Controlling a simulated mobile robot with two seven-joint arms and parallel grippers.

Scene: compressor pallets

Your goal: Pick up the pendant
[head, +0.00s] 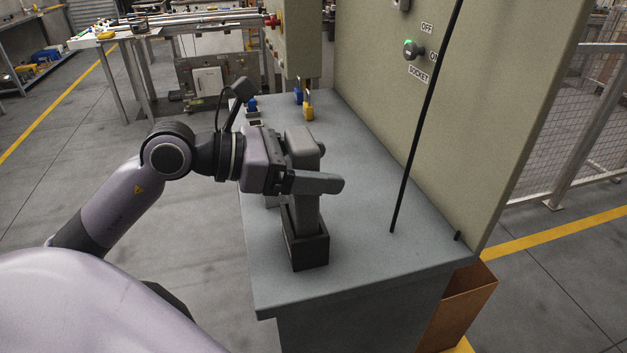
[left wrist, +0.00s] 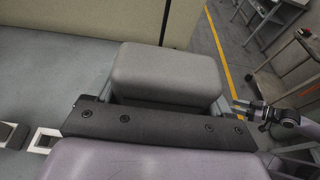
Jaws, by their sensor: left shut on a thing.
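The pendant (head: 306,208) is a grey upright block standing in a black holder (head: 308,248) on the grey bench. My left gripper (head: 318,183) comes in from the left and is shut on the pendant's upper part. In the left wrist view the pendant's grey top (left wrist: 168,72) sits between the fingers of my left gripper (left wrist: 165,95). The pendant's lower end is hidden inside the holder.
The grey bench top (head: 355,225) is clear to the right of the holder. A tall panel (head: 480,110) with a switch (head: 413,49) rises behind it. A thin black rod (head: 415,150) stands before the panel. Yellow (head: 308,110) and blue (head: 298,96) padlock-like items sit at the back.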

